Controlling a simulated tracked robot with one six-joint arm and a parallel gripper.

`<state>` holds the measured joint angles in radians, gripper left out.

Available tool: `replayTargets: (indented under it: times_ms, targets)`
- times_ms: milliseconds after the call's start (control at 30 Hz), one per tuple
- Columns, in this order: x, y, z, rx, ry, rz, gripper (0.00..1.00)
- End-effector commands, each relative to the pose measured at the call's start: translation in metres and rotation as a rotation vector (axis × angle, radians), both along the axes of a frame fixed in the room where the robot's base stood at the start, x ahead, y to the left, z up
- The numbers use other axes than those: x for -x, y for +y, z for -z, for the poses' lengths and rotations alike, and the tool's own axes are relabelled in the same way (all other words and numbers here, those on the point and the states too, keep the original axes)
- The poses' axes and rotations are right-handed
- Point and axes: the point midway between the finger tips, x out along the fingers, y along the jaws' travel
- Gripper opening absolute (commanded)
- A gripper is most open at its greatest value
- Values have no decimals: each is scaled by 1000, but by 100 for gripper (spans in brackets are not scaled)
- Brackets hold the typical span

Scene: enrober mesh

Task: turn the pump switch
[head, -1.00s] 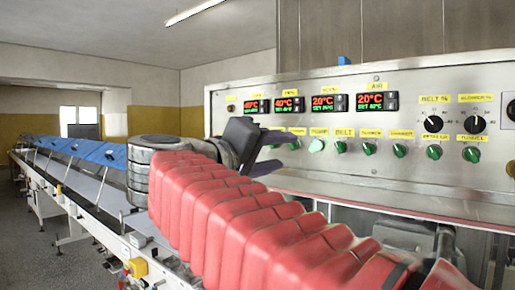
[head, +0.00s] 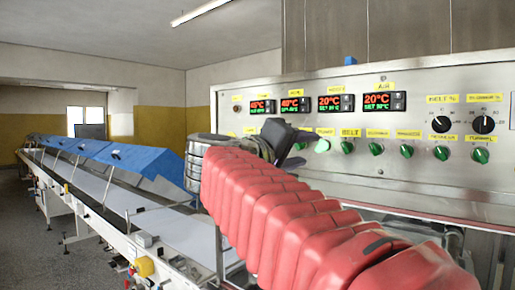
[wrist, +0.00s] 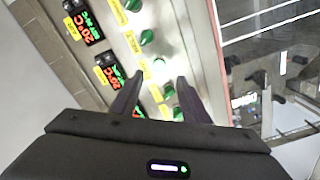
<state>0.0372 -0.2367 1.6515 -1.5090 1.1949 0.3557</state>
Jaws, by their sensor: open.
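A row of green knobs runs along the lower part of the steel control panel (head: 420,180), with yellow labels above. I cannot read a pump label, so I cannot tell which knob is the pump switch. The one labelled BELT (head: 347,146) is clear, right of my gripper. My gripper (head: 290,158) is in front of the left part of the row, hiding some knobs. In the wrist view my gripper (wrist: 160,79) is open and empty, its two dark fingers apart over the row. A green knob (wrist: 168,90) shows between the fingers; I cannot tell whether they touch the panel.
Red temperature displays (head: 377,101) sit above the knobs, and two black dials (head: 484,124) are at the right. A conveyor (head: 110,195) with blue covers (head: 145,168) runs back at the left. The wrist view shows the panel's edge (wrist: 217,60) beside the row.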

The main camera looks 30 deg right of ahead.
Motion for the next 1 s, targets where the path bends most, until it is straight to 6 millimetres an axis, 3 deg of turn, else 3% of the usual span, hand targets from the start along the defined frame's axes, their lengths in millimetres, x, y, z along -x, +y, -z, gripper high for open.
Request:
replayTargets:
  times_ms: [533,933,1000]
  targets:
    - [-19,-57,0,-1,0,3,42]
    - [-22,-63,0,0,0,0,42]
    - [-22,-63,0,0,0,0,39]
